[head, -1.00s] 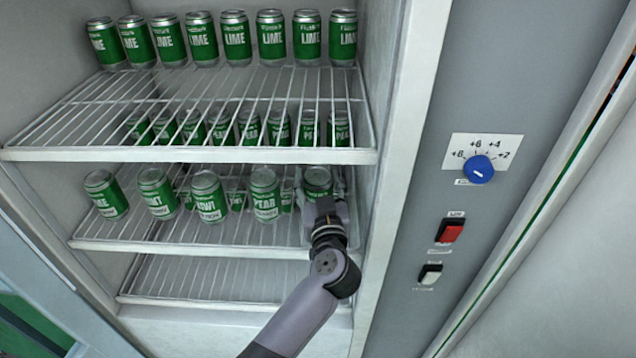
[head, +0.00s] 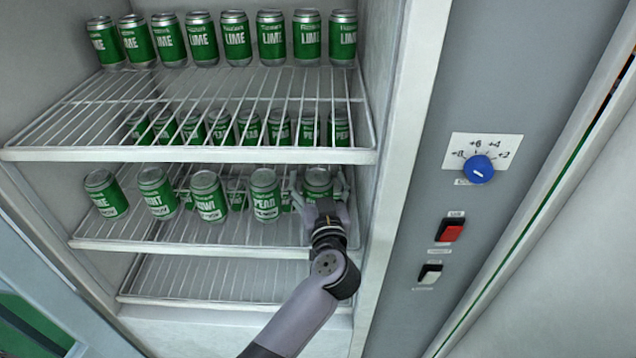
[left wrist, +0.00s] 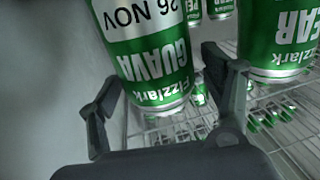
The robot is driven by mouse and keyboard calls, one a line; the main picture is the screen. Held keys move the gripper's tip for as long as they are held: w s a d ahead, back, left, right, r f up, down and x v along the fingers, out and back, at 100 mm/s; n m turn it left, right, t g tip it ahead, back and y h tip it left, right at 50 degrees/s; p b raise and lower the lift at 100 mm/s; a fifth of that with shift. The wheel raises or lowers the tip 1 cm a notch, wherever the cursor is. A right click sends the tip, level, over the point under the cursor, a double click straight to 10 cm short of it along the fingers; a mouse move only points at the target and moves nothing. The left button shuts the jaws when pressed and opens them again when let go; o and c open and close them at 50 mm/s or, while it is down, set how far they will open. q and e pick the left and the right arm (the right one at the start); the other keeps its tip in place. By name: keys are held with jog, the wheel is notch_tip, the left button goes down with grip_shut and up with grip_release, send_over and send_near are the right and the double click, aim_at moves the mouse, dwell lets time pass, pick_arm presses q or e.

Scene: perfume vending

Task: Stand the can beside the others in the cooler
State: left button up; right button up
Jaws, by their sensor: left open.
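A green and silver can (head: 318,180) stands upright at the right end of the front row on the second shelf from the top (head: 190,246). In the left wrist view its label reads GUAVA (left wrist: 155,62), upside down. My left gripper (head: 319,196) is open, with its fingers on either side of this can. In the left wrist view a gap shows between the can and each finger. The neighbouring PEAR can (head: 265,195) stands to its left; it also shows at the right of the left wrist view (left wrist: 278,40). My right gripper is not in view.
Several more cans, such as the KIWI can (head: 208,196), stand along the same row. The shelf above (head: 190,154) holds LIME cans (head: 236,38). The cooler's right wall is close beside the gripper. The bottom shelf (head: 215,278) is empty.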

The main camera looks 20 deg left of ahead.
pick_arm(q)
jog(key=b+v, duration=0.1)
jog(key=v, duration=1.1)
jog(key=shift+d, duration=0.1)
